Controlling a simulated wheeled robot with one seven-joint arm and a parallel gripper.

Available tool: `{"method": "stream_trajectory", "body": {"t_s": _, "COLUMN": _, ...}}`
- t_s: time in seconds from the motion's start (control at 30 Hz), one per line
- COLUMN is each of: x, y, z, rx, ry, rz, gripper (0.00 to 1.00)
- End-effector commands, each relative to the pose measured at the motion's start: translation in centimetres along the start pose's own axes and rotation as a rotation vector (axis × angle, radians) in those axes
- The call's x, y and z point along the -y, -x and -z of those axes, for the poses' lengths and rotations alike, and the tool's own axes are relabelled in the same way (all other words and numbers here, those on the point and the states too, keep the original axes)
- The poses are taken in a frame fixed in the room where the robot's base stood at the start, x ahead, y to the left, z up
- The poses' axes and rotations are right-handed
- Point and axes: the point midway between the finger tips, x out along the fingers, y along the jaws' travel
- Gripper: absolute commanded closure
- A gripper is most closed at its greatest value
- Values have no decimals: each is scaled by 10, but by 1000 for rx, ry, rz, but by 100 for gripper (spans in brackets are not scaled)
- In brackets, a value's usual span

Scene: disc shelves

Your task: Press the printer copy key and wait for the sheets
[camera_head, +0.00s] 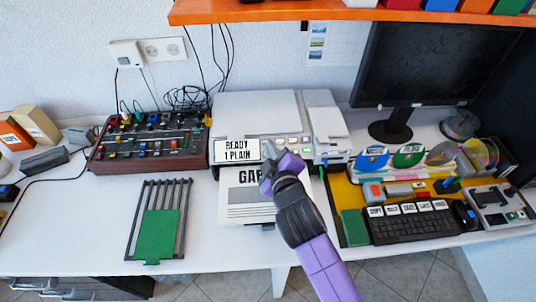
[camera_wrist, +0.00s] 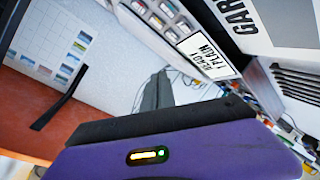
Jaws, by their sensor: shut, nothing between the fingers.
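The white printer (camera_head: 255,108) stands at the back middle of the desk. Its display (camera_head: 236,150) reads "READY 1 PLAIN" and also shows in the wrist view (camera_wrist: 208,55). A row of small panel keys (camera_head: 291,142) lies right of the display; keys also show at the top of the wrist view (camera_wrist: 163,16). I cannot read which is the copy key. A printed sheet (camera_head: 243,207) with large "GAR" lettering lies at the printer's front, partly behind my arm. My gripper (camera_head: 267,152) is shut and empty, in front of the panel. Whether it touches a key cannot be told.
A mixer-like box with coloured knobs (camera_head: 150,145) stands left of the printer. A black rack with a green plate (camera_head: 160,236) lies in front. A monitor (camera_head: 432,62), keyboard (camera_head: 412,224) and discs crowd the right. An orange shelf (camera_head: 290,14) overhangs the back. Front left desk is clear.

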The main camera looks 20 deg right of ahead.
Motion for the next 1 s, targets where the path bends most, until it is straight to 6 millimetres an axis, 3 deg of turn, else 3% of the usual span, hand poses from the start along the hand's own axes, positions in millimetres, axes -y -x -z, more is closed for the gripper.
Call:
{"method": "stream_trajectory", "body": {"t_s": 0.5, "x": 35, "y": -46, "z": -35, "rx": 0, "ry": 0, "rz": 0, "gripper": 100}}
{"method": "stream_trajectory", "body": {"t_s": 1.0, "x": 42, "y": -57, "z": -42, "rx": 0, "ry": 0, "rz": 0, "gripper": 100}}
